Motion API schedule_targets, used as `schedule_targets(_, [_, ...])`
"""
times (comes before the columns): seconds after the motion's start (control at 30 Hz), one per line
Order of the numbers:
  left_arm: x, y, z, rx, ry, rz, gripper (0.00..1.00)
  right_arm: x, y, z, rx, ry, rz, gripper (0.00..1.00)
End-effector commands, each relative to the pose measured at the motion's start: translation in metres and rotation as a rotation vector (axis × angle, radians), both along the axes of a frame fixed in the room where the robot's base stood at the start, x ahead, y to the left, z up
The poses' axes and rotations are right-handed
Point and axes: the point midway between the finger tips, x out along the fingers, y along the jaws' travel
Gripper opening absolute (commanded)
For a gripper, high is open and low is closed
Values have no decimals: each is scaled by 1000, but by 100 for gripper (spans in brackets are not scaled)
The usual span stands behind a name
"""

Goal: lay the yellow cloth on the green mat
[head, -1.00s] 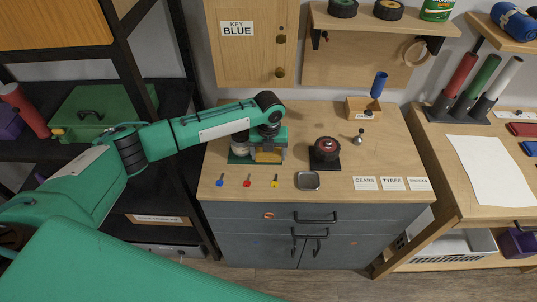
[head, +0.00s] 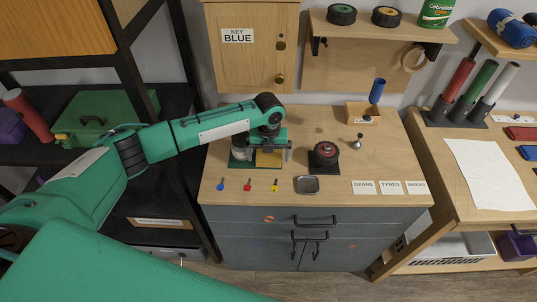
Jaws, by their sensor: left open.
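The yellow cloth (head: 268,159) lies below my left gripper, on the green mat (head: 238,164). Green shows to the left of the cloth and along its front. The cloth's back part is hidden by the gripper. My left gripper (head: 267,150) is open just above the cloth, with a grey finger showing at its right side. I cannot tell whether the fingers touch the cloth. My right gripper is not in view.
A black wheel on a dark stand (head: 324,154) is right of the mat. In front are blue, red and yellow keys (head: 248,185) and a small grey tray (head: 307,184).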

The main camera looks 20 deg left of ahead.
Motion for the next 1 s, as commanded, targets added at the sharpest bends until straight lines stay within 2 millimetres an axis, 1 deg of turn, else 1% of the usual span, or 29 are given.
schedule_targets(0.03, [0, 0, 12, 0, 0, 0, 98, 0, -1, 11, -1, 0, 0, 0])
schedule_targets(0.6, [0, 0, 88, -1, 0, 0, 98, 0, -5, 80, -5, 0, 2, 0])
schedule_targets(0.7, [0, 0, 98, -1, 0, 0, 98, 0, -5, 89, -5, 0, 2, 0])
schedule_targets(0.8, [0, 0, 103, 0, 0, 0, 98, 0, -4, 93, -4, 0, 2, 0])
schedule_targets(1.0, [0, 0, 104, -1, 0, 0, 98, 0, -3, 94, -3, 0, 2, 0])
